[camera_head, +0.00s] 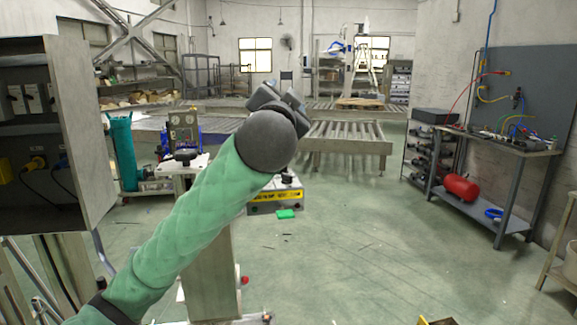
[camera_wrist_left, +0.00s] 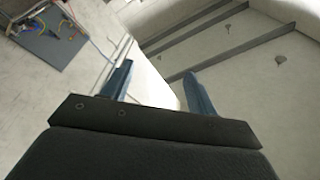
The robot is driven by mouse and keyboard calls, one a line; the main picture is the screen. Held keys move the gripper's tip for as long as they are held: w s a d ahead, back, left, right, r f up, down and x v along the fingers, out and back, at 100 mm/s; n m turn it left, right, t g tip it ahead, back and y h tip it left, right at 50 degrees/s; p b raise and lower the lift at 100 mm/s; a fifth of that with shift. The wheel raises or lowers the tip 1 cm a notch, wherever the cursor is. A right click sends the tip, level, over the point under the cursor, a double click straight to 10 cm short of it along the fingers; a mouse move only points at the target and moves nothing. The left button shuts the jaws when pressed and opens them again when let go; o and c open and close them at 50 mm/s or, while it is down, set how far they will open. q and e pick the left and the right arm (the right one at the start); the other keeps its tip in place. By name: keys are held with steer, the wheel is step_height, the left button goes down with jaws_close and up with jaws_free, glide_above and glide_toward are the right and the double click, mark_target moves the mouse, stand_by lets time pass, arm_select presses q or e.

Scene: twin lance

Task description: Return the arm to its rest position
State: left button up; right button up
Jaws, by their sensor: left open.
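My left arm, in a green padded sleeve with a dark wrist, reaches up from the lower left in the head view. My left gripper (camera_head: 277,97) is at its end, raised near the middle of the picture and partly hidden behind the round wrist. In the left wrist view the gripper (camera_wrist_left: 158,88) shows two blue fingers spread apart with nothing between them. Beyond the fingers are pale walls and ceiling beams. My right gripper does not show in either view.
An open electrical cabinet (camera_head: 88,130) stands close at the left, beside my arm. A workbench (camera_head: 500,145) with hoses and a red tank (camera_head: 460,187) is at the right. A roller conveyor (camera_head: 345,140) is farther back. The floor (camera_head: 370,240) at centre right is mostly clear.

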arm_select(q)
steer(key=s+a+f+n+g+p, duration=0.1)
steer(key=s+a+f+n+g, duration=0.2)
steer(key=f, duration=1.2)
steer(key=s+a+f+n+g+p, duration=0.1)
steer(key=s+a+f+g, duration=0.35)
steer(key=f, duration=1.05)
steer(key=s+a+f+n+g, duration=0.2)
steer(key=s+a+f+g, duration=0.15)
steer(key=f, duration=1.15)
steer(key=s+a+f+n+g+y+p, duration=0.1)
steer(key=s+f+g, duration=0.6)
steer(key=s+f, duration=1.9)
steer(key=s+a+p, duration=0.1)
steer(key=s, duration=0.3)
steer(key=shift+n, duration=0.3)
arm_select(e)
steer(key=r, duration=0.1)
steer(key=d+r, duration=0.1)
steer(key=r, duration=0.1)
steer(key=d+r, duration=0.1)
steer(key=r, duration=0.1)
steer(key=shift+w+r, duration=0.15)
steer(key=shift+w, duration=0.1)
arm_select(q)
steer(key=shift+a, duration=0.1)
